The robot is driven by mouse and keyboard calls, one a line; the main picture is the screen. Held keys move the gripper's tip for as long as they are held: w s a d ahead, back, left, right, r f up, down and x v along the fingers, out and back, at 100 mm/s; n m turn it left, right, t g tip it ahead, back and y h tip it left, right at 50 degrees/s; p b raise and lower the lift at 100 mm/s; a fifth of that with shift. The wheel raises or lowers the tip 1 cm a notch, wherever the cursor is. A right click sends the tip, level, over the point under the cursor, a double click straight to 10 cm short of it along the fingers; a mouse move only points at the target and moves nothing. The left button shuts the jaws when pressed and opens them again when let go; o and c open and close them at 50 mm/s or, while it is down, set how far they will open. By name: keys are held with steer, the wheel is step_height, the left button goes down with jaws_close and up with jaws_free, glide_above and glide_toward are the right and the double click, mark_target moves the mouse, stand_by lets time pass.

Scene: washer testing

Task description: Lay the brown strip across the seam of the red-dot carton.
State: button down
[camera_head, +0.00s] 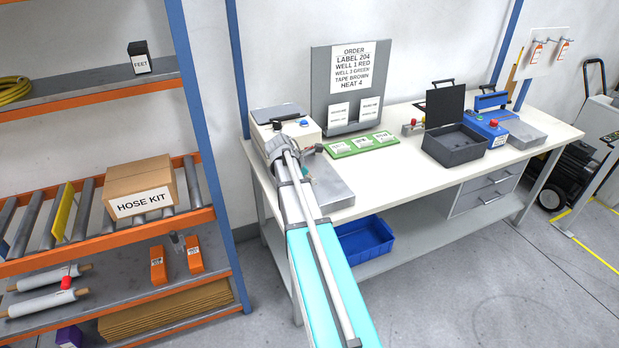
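My arm reaches over the left end of the white workbench (400,165). Its end is beside a beige box-shaped machine with a blue button (285,117) and a grey metal plate (332,190). My gripper is small and mostly hidden by my own wrist, so its fingers cannot be made out. I cannot make out a brown strip. I see no carton with a red dot; a brown carton labelled HOSE KIT (140,190) stands on the left roller shelf, with no red dot on its visible faces. An order sheet (355,66) on a grey board reads TAPE BROWN.
A green tray with white labels (361,144), an open dark case (453,145) and a blue device (487,128) stand on the bench. A blue bin (364,238) is below. Orange items (158,265) and flat brown cardboard (166,310) lie on the left rack.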

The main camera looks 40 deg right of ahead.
steer(key=s+a+r+p, duration=0.5)
steer(key=s+r+p, duration=0.1)
steer(key=s, duration=0.4)
steer(key=shift+s+a+r+p, duration=0.3)
steer(key=shift+a+r, duration=0.1)
steer(key=shift+r, duration=0.35)
steer(key=shift+d, duration=0.15)
stand_by(0.4)
